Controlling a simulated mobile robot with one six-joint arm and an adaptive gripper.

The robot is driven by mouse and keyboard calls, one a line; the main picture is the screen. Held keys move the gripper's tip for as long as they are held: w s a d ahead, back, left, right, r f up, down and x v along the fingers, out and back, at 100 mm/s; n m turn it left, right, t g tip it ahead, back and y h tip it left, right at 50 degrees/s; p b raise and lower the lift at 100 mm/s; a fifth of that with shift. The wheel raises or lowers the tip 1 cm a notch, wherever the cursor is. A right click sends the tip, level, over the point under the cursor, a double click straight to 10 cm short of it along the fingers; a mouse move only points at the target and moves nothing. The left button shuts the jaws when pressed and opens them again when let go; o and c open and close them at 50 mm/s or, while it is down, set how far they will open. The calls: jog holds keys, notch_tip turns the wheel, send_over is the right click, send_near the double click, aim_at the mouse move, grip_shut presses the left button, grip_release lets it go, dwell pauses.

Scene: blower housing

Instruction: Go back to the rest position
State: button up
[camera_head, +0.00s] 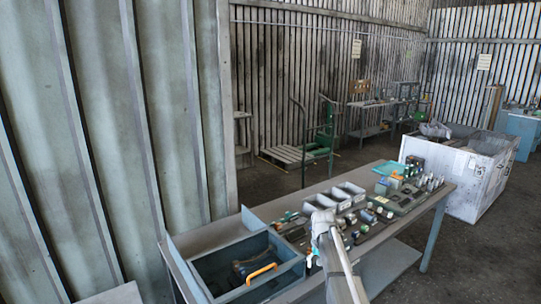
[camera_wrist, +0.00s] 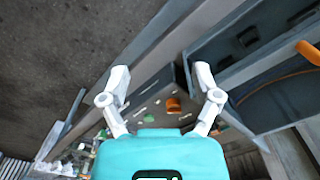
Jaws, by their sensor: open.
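My gripper (camera_wrist: 160,78) is open in the wrist view, its two white fingers spread wide with nothing between them. Beyond them are the bench surface and a dark panel with small parts, including an orange piece (camera_wrist: 173,104). In the head view my white arm reaches up from the bottom edge over the front of the workbench (camera_head: 217,233); the fingers cannot be made out clearly there. My arm hides part of the bench.
A blue-grey bin (camera_head: 204,263) on the bench holds a dark part with an orange handle (camera_head: 262,273). Several pale small bins (camera_head: 349,187) and loose parts lie farther along. A large white crate (camera_head: 478,174) stands beyond the bench. A corrugated wall rises at left.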

jog(key=s+f+b, duration=0.4)
jog(key=s, duration=0.9)
jog(key=s+f+n+b, duration=0.1)
jog(key=s+f+b, duration=0.3)
jog(key=s, duration=0.9)
jog(key=shift+a+f+b, duration=0.25)
jog(key=shift+f+b, duration=0.05)
jog(key=shift+f, duration=0.1)
